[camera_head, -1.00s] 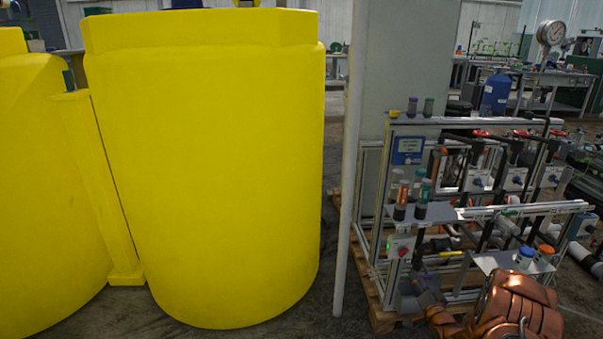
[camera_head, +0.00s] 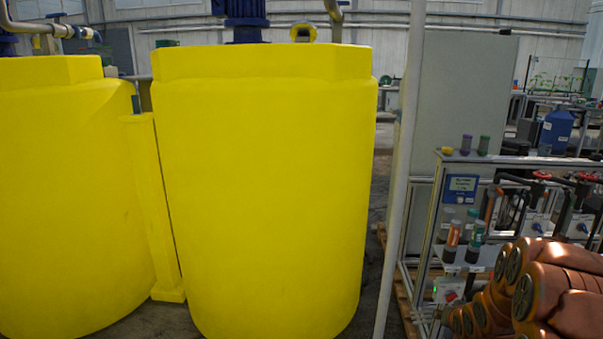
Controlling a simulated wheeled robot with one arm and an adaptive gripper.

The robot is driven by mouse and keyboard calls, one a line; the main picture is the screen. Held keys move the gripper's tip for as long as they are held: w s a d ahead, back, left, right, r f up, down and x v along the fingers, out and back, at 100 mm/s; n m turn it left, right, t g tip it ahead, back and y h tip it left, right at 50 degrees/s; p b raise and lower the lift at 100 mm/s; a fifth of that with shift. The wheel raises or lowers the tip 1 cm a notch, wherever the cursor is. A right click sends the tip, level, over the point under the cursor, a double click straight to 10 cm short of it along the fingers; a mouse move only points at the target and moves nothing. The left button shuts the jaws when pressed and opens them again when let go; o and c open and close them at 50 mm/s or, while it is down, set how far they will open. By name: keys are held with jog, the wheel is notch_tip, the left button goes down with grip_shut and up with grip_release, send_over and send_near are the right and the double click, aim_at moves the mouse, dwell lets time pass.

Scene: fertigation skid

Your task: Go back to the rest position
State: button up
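My copper-coloured arm (camera_head: 545,290) fills the lower right corner, folded, in front of the fertigation skid (camera_head: 437,185). My gripper's fingers cannot be made out in this view, so whether it holds anything does not show. The arm hides the skid's lower right part.
Two large yellow tanks (camera_head: 262,200) and (camera_head: 65,200) stand at the left and middle. A pale upright post (camera_head: 399,180) and a grey panel (camera_head: 462,90) stand between the tanks and the skid. A blue container (camera_head: 556,131) is at the back right. Little floor shows.

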jog(key=s+a+r+n+g+y, duration=0.15)
jog(key=s+a+r+g, duration=0.45)
jog(key=s, duration=0.9)
jog(key=s+a+r+n+g, duration=0.2)
jog(key=s+a+r, duration=0.2)
jog(key=s+a, duration=0.75)
jog(key=s+a+r+n+g, duration=0.2)
jog(key=s+a+r+g, duration=0.25)
jog(key=s, duration=1.25)
notch_tip(320, 180, up, 24)
jog(key=s+t+p, duration=0.1)
jog(key=p, duration=2.1)
jog(key=shift+s+a, duration=0.15)
jog(key=shift+a, duration=0.05)
jog(key=shift+r+t, duration=0.1)
jog(key=shift+t, duration=0.15)
